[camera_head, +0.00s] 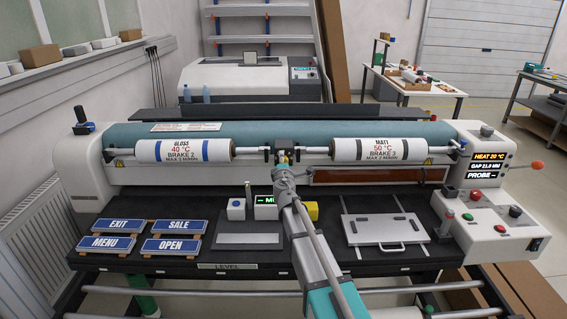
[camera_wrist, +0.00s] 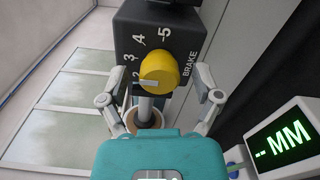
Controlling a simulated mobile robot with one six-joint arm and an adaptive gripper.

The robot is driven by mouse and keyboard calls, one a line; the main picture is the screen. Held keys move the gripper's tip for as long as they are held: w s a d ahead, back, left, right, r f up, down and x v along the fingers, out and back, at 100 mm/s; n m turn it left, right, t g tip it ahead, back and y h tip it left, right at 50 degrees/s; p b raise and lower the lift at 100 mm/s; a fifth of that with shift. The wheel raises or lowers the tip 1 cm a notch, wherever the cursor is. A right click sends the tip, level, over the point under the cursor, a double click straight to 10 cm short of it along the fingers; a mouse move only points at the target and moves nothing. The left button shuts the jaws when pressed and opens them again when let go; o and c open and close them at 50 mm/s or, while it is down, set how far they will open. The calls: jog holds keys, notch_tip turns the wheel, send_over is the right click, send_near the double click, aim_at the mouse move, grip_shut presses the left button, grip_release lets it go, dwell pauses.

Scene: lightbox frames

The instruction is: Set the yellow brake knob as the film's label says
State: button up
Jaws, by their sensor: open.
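The yellow brake knob (camera_wrist: 168,72) sits on a black block (camera_wrist: 145,22) marked BRAKE, with a scale that shows 2, 3, 4 and 5. Its pale pointer is turned left, close to the 2. My gripper (camera_wrist: 160,86) is open, with one finger on each side of the knob; I cannot tell contact. The left film roll (camera_head: 184,150) reads GLOSS, 40 °C, BRAKE 2. The right film roll (camera_head: 380,149) reads MATT, 50 °C, BRAKE 3.
A gap gauge with a green MM display (camera_wrist: 280,142) is at the lower right in the wrist view. A control panel (camera_head: 493,215) with several knobs stands at the right. Blue signs (camera_head: 177,246) and a plate with a handle (camera_head: 386,229) lie on the black bench.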

jog(key=s, duration=1.2)
jog(key=shift+a, duration=0.25)
jog(key=shift+d, duration=0.1)
jog(key=s+d+f+m+g+h, duration=0.3)
jog(key=s+d+f+m+g, duration=0.2)
jog(key=d+m, duration=0.25)
jog(key=s+d+f+m+g+h, duration=0.3)
jog(key=s+d+f+m+g, duration=0.15)
jog(key=d+m, duration=0.3)
jog(key=s+a+f+m+g+y, duration=0.1)
jog(key=s+f+m+g+y, duration=0.1)
jog(key=s, duration=0.6)
jog(key=s+a+f+m+g+y, duration=0.2)
jog(key=s+f+g+y, duration=0.3)
jog(key=s, duration=0.4)
jog(key=shift+f+m+g+p, duration=0.4)
jog(key=shift+f+g, duration=0.2)
jog(key=shift+g, duration=0.15)
jog(key=shift+w+a, duration=0.1)
jog(key=shift+c, duration=0.2)
